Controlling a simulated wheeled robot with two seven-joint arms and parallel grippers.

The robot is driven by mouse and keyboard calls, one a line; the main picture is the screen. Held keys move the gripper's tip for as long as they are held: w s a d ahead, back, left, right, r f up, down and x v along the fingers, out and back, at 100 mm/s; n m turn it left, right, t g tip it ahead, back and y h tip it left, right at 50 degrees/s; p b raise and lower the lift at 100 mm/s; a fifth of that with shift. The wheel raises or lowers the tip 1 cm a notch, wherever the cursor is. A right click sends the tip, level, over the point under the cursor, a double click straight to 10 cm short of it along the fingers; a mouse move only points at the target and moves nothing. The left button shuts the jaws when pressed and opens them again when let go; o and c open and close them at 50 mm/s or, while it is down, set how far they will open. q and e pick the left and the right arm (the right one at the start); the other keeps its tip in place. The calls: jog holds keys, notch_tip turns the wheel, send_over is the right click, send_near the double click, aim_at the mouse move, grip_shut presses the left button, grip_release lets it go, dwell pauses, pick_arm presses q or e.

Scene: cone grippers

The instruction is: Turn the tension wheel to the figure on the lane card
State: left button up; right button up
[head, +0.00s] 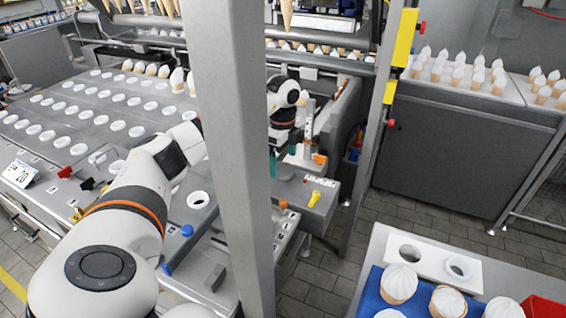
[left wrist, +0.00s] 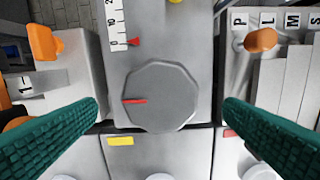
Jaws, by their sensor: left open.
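The tension wheel (left wrist: 158,97) is a grey many-sided knob in the left wrist view, with a red mark pointing left. Above it is a white scale strip (left wrist: 116,22), with a red pointer (left wrist: 134,41) near its 0 end. My left gripper (head: 272,163) is partly hidden by a grey post in the head view. In the left wrist view its green fingers (left wrist: 160,125) stand wide open on either side of the wheel, apart from it. A white card (head: 19,174) stands at far left; its print is hard to read. My right gripper is not in view.
The grey post (head: 232,120) crosses the head view. An orange knob (left wrist: 260,39) by letters P, L, M, S and an orange lever (left wrist: 44,42) flank the wheel. A yellow knob (head: 315,198) stands nearby. Cones stand at right on a grey counter (head: 460,105).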

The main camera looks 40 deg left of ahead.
aim_at(283, 169)
pick_arm(q)
jog(key=shift+f, duration=1.5)
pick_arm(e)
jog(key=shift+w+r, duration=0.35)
pick_arm(q)
jog(key=shift+c, duration=0.2)
jog(key=c, duration=0.9)
jog(key=shift+c, duration=0.2)
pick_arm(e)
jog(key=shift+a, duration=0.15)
pick_arm(q)
jog(key=shift+m, duration=0.3)
